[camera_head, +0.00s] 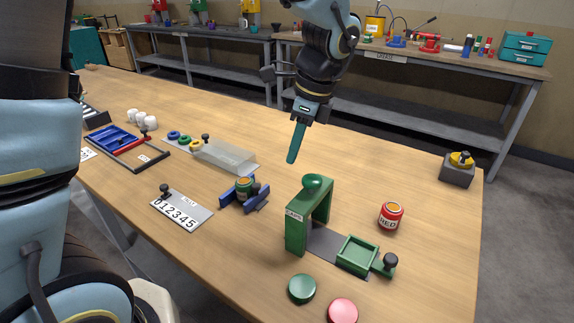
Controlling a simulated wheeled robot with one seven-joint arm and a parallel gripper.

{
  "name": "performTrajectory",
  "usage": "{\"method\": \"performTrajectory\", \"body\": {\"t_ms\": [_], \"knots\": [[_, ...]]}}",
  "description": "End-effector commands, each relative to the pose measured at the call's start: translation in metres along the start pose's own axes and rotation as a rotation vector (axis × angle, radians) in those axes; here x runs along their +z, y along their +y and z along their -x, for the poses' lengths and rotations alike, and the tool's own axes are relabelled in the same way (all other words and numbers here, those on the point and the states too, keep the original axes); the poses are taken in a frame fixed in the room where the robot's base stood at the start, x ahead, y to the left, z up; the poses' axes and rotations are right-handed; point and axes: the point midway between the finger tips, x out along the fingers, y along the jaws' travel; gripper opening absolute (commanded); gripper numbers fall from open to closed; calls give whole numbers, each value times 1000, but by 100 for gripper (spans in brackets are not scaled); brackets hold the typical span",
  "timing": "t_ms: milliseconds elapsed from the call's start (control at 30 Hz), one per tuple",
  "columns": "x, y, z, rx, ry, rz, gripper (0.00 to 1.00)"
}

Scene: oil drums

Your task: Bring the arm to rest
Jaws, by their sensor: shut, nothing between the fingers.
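My arm (325,50) reaches in from the top of the view, its upper part cut off by the frame edge. My gripper (292,158) points down above the wooden table (395,170). Its teal fingers are pressed together with nothing between them. The fingertips hang in the air behind the green press-like stand (296,225) and touch nothing that I can see.
A red can (391,216), a green cap (301,289) and a pink cap (342,311) stand near the front. A blue clamp (243,192) holds a small can. A number plate (181,210) lies left. A grey block (458,169) stands right. Table space right of my gripper is clear.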

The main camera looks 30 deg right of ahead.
Motion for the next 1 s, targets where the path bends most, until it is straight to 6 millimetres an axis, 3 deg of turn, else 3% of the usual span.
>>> {"method": "performTrajectory", "body": {"t_ms": [233, 367, 533, 700, 800, 1000], "knots": [[2, 0, 5, 1, 2, 8, 0], [26, 2, -3, 13, 19, 136, 0], [102, 22, -30, 52, 81, 606, 0], [181, 64, -60, 90, 144, 1206, 0], [217, 95, -73, 106, 172, 1547, 0], [259, 144, -90, 118, 205, 2050, 0]]}}
